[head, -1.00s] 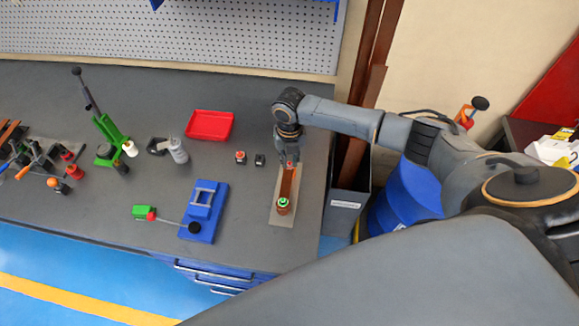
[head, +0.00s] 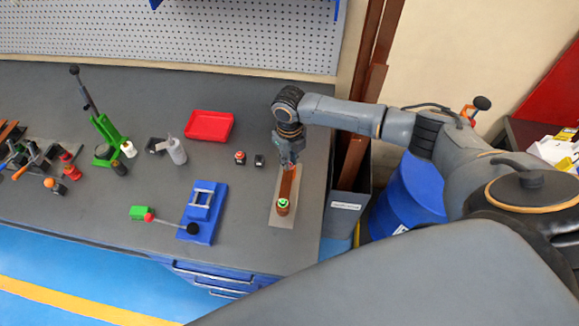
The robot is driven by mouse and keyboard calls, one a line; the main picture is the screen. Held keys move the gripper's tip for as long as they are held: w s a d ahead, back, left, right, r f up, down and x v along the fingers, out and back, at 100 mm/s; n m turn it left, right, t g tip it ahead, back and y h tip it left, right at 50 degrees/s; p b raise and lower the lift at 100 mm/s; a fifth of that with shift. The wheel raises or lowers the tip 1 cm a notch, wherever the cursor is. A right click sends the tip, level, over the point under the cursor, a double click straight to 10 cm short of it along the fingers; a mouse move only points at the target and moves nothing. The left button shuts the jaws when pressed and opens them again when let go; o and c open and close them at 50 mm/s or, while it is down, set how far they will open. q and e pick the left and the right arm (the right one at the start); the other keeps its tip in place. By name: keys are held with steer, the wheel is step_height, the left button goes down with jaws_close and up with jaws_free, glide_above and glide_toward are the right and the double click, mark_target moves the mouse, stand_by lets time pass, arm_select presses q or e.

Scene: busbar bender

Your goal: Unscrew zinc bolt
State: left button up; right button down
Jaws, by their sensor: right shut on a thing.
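My right gripper (head: 290,164) points down over the far end of a copper busbar (head: 288,187), which lies on a grey plate (head: 274,217). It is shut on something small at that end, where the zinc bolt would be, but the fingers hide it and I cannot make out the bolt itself. At the near end of the busbar stands a copper-coloured round piece (head: 282,209) with a green top. My left gripper does not show.
A red tray (head: 209,126), two small button-like blocks (head: 240,157), a blue fixture (head: 203,212) and a green bender (head: 108,130) stand to the left on the dark bench. A grey bin and a blue barrel (head: 416,190) stand off its right edge.

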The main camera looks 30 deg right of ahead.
steer(key=c, duration=1.6)
jaws_free()
steer(key=shift+o, duration=0.2)
steer(key=shift+r+m+p, duration=0.2)
steer(key=shift+m+p, duration=0.75)
steer(key=shift+m, duration=0.25)
steer(key=m+p, duration=0.1)
steer(key=m, duration=0.1)
steer(key=shift+f+m, duration=0.1)
steer(key=shift+m, duration=0.2)
steer(key=shift+f+m, duration=0.15)
steer(key=shift+m, duration=0.35)
steer(key=m, duration=0.4)
steer(key=shift+m, duration=0.8)
